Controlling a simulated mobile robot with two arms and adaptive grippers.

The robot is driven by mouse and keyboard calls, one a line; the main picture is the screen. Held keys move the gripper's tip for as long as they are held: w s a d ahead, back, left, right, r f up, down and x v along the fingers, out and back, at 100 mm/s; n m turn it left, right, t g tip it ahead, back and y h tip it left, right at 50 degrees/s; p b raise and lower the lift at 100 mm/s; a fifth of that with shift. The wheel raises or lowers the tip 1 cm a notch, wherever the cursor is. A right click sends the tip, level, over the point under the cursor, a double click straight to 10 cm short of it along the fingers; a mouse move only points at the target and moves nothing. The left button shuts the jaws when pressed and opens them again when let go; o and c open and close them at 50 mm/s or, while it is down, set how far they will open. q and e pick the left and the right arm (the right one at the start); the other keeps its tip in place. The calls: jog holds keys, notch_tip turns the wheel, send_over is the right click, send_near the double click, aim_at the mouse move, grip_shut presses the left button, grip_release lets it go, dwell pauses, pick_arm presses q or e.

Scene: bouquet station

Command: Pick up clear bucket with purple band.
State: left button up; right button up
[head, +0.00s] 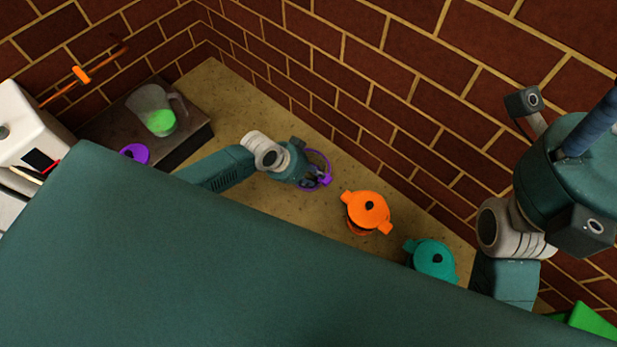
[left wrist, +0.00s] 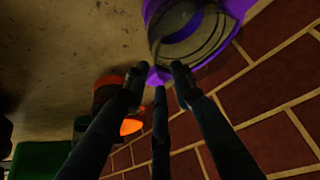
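The clear bucket with the purple band (head: 322,160) stands on the tan counter near the brick wall, partly hidden by my left gripper. In the left wrist view, its round clear body and purple band (left wrist: 233,8) fill the top, just beyond my fingertips. My left gripper (head: 312,180) is beside the bucket at its near side. In the left wrist view its three dark fingers (left wrist: 158,72) are apart, with the purple edge close to their tips; I see no clear grip. My right arm is large at the right, with a dark finger-like part (head: 590,125) cut off by the frame.
An orange lidded pot (head: 368,208) and a teal lidded pot (head: 435,258) stand right of the bucket. A clear pitcher with green contents (head: 158,118) stands on a dark block at left, near a purple item (head: 135,153). The brick wall closely borders the counter.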

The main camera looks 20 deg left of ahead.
pick_arm(q)
jog(key=shift+f, duration=0.1)
grip_shut()
jog(key=shift+w, duration=0.15)
